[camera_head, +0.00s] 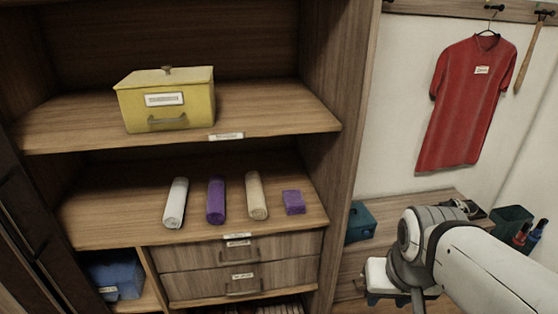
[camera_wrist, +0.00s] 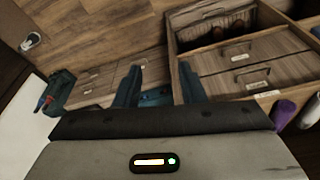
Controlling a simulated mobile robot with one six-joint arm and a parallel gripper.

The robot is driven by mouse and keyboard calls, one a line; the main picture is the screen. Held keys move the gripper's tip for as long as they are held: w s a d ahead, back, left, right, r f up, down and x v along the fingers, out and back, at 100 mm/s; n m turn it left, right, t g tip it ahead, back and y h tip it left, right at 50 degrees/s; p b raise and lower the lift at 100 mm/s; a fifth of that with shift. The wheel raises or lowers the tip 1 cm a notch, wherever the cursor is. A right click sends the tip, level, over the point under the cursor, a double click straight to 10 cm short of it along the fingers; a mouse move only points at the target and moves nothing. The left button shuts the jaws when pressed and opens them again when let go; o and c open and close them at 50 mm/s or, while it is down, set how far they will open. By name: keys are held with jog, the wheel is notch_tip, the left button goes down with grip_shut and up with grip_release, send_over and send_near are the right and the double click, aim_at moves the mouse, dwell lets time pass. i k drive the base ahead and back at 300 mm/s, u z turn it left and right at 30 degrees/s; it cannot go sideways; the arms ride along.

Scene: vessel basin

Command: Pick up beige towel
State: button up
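The beige towel (camera_head: 257,195) is a rolled cylinder on the middle shelf of the wooden cabinet. It lies between a rolled purple towel (camera_head: 216,201) on its left and a small folded purple cloth (camera_head: 293,202) on its right. My gripper (camera_wrist: 159,86) is open in the wrist view, with its two dark fingers apart and nothing between them. My arm is at the lower right of the head view, well away from the beige towel. In the wrist view, a purple item and part of a pale roll (camera_wrist: 311,111) show at the right edge; I cannot tell whether the roll is beige.
A white rolled towel (camera_head: 176,203) lies left of the purple one. The upper shelf (camera_head: 290,118), holding a yellow box (camera_head: 168,100), overhangs the towels. Shut drawers (camera_head: 243,264) sit below them. A cabinet side panel (camera_head: 345,130) stands to the right. A red shirt (camera_head: 467,103) hangs on the wall.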

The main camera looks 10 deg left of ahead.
aim_at(256, 197)
jog(key=i, duration=0.9)
jog(key=u, duration=0.05)
